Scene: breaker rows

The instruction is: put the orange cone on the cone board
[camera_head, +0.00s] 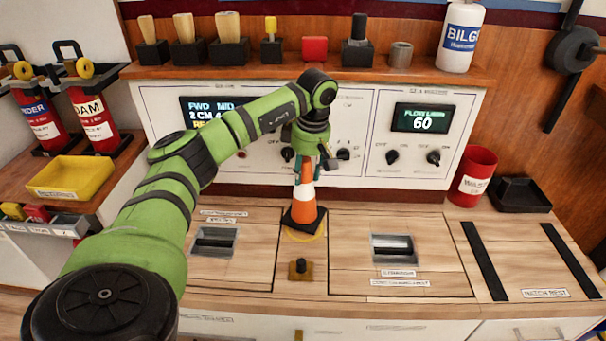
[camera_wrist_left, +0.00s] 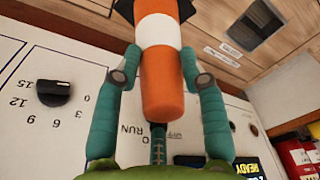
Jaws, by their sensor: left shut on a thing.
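The orange cone (camera_head: 303,212) has a white band and a black square base. It stands about upright at the back middle of the counter, over a yellow ring marking (camera_head: 304,238). I cannot tell whether its base touches the surface. My left gripper (camera_head: 305,168) comes down from above and is shut on the cone's upper part. In the left wrist view the cone (camera_wrist_left: 162,80) lies between the two green fingers of the left gripper (camera_wrist_left: 163,72). I cannot tell for sure which surface is the cone board. My right gripper is not in view.
A white control panel (camera_head: 365,140) with knobs stands close behind the cone. A small black knob (camera_head: 300,268) on a brown plate lies in front. Recessed handles (camera_head: 393,248) sit in the counter. A red bin (camera_head: 473,176) and a black tray (camera_head: 520,195) stand at the right.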

